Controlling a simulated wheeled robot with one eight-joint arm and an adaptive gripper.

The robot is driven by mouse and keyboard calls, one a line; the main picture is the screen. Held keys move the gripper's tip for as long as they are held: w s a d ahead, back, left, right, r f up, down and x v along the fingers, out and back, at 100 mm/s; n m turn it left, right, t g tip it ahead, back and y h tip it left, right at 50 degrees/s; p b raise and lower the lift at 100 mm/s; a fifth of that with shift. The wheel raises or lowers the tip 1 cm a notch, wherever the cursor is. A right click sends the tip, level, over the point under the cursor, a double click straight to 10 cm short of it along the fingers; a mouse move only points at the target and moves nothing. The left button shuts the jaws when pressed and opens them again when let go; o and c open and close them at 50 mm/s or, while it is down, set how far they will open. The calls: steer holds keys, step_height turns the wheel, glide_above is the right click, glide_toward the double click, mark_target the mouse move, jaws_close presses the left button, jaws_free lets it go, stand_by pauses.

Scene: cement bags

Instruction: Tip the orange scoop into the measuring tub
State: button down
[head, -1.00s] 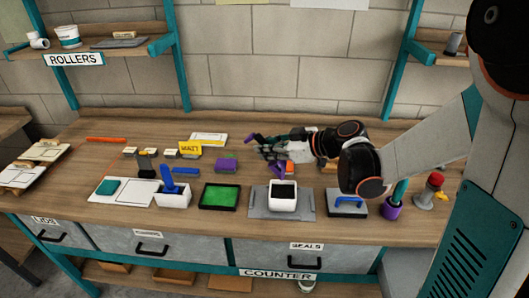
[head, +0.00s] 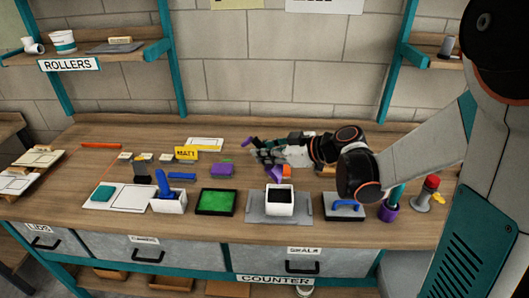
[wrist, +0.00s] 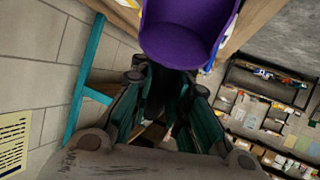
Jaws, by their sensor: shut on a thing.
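My gripper (head: 264,153) is shut on a purple scoop (wrist: 188,28), whose rounded, hollow bowl fills the top of the wrist view. In the head view the fingers hide most of it. An orange patch (head: 286,171) with purple beside it shows just under the fingers; I cannot tell whether it is part of the held scoop. The likely measuring tub, a white square tub (head: 280,208) with a dark inside, stands upright on a grey plate (head: 315,206). My gripper is above and behind it, apart from it.
A green-filled black tray (head: 216,202) and a white box with a blue tool (head: 168,202) stand left of the tub. A blue-handled float (head: 344,210), a purple cup (head: 388,211) and a red-topped item (head: 431,184) stand right. A purple block (head: 222,168) lies behind the tray.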

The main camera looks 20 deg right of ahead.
stand_by(0.3)
steer(key=shift+w+a+r+g+h+p, duration=0.25)
steer(key=shift+a+h+p, duration=0.2)
steer(key=shift+p, duration=0.45)
steer(key=a+g+h+p, duration=0.1)
steer(key=p, duration=0.1)
steer(key=w+a+g+h+p, duration=0.1)
steer(key=h, duration=0.1)
steer(key=shift+w+a+f+p, duration=0.15)
steer(key=shift+w+f+p, duration=0.1)
steer(key=shift+p, duration=0.15)
steer(key=shift+a+r, duration=0.1)
